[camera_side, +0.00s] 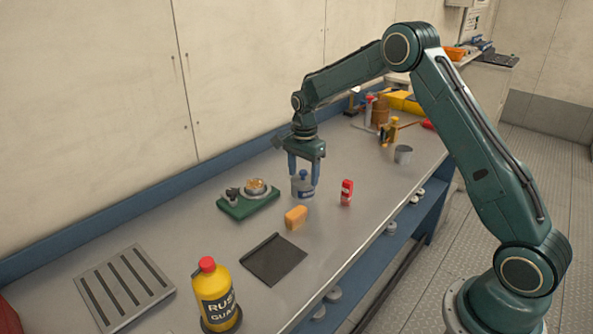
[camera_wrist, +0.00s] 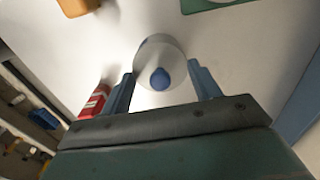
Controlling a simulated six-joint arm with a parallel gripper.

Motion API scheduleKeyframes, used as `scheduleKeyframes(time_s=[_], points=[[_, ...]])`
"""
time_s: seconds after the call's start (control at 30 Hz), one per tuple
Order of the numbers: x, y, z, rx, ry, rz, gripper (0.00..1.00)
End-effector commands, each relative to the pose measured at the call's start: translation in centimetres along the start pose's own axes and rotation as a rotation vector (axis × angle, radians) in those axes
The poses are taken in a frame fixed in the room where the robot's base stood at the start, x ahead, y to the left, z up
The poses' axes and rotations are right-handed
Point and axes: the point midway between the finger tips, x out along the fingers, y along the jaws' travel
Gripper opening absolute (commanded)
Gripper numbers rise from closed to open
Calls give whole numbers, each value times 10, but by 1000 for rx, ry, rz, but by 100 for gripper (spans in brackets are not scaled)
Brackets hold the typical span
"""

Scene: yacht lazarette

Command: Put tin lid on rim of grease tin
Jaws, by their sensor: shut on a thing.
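A pale round lid with a blue knob (camera_wrist: 160,78) is between the two blue fingers of my gripper (camera_wrist: 163,92) in the wrist view. In the side view my gripper (camera_side: 303,182) points straight down over the bench and is shut on the lid. A small grey tin with a blue label (camera_side: 303,193) is directly below the lid's blue knob, between the fingertips. It looks upright on the bench. The fingers partly hide it, and I cannot tell whether the lid touches its rim.
A green board with metal parts (camera_side: 235,208), an orange-yellow block (camera_side: 296,217) and a red bottle (camera_side: 346,192) stand close by. An open grey cup (camera_side: 403,155) is farther right. A dark mat (camera_side: 274,260), slotted plate (camera_side: 125,288) and yellow bottle (camera_side: 215,295) are in front.

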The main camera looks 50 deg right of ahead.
Motion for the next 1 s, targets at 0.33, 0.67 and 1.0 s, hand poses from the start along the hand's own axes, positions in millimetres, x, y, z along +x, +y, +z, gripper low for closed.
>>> scheduleKeyframes(time_s=[0.33,0.67,1.0], points=[[2,0,0,0,0,0,68],[2,0,0,0,0,0,84],[-12,-1,0,0,1,-2,84]])
